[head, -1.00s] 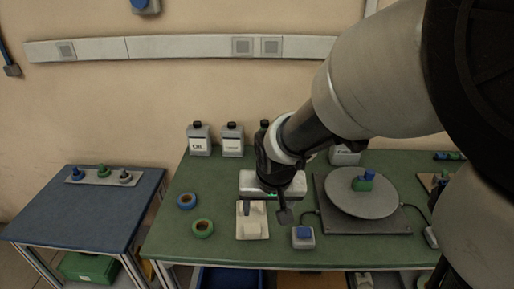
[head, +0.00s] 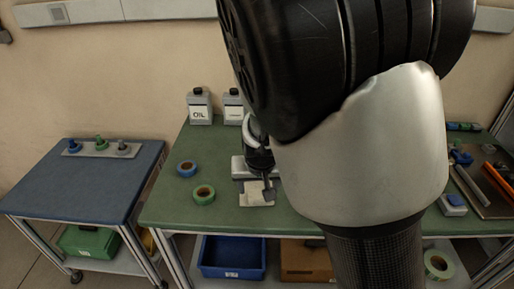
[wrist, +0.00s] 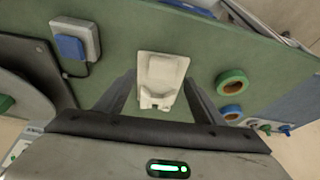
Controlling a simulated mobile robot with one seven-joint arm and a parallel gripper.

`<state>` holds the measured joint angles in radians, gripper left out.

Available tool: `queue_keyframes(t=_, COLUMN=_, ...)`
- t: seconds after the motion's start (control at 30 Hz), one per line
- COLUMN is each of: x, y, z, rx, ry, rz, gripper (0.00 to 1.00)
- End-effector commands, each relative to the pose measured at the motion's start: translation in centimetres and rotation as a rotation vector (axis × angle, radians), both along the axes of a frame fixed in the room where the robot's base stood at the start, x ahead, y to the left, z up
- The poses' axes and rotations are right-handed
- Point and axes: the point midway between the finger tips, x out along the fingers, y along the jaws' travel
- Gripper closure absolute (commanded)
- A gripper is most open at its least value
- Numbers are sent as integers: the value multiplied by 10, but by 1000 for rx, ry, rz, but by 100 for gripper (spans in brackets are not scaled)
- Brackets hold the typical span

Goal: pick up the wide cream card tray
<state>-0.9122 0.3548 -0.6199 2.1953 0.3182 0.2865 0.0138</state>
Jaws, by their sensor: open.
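The cream card tray (head: 251,198) lies on the green table top, partly hidden behind my gripper in the head view. In the wrist view the tray (wrist: 161,70) shows a flat pale plate with a raised, notched part at its near end. My gripper (wrist: 160,78) is open, with one dark finger on each side of the tray in the picture. I cannot tell how far the fingertips are above the table. In the head view my gripper (head: 268,188) is small and mostly covered by my own arm.
A green tape reel (head: 203,194) and a blue tape reel (head: 187,168) lie left of the tray. A grey box with a blue top (wrist: 74,44) is on the tray's other side. Oil containers (head: 199,106) stand at the back. A blue side table (head: 80,185) is left.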

Motion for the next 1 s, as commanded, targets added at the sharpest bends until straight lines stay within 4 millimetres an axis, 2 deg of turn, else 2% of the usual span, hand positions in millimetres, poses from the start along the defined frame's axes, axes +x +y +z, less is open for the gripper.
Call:
queue_keyframes(t=0.2, x=12, y=4, z=-34, rx=-2, ry=2, rz=-2, gripper=38)
queue_keyframes(t=0.3, x=16, y=5, z=-43, rx=-1, ry=1, rz=-1, gripper=38)
queue_keyframes(t=0.6, x=19, y=5, z=-46, rx=0, ry=0, rz=0, gripper=38)
queue_keyframes(t=0.67, x=19, y=5, z=-46, rx=0, ry=0, rz=0, gripper=44)
queue_keyframes(t=0.9, x=19, y=5, z=-46, rx=0, ry=0, rz=0, gripper=85)
queue_keyframes(t=1.0, x=19, y=5, z=-45, rx=0, ry=0, rz=0, gripper=87)
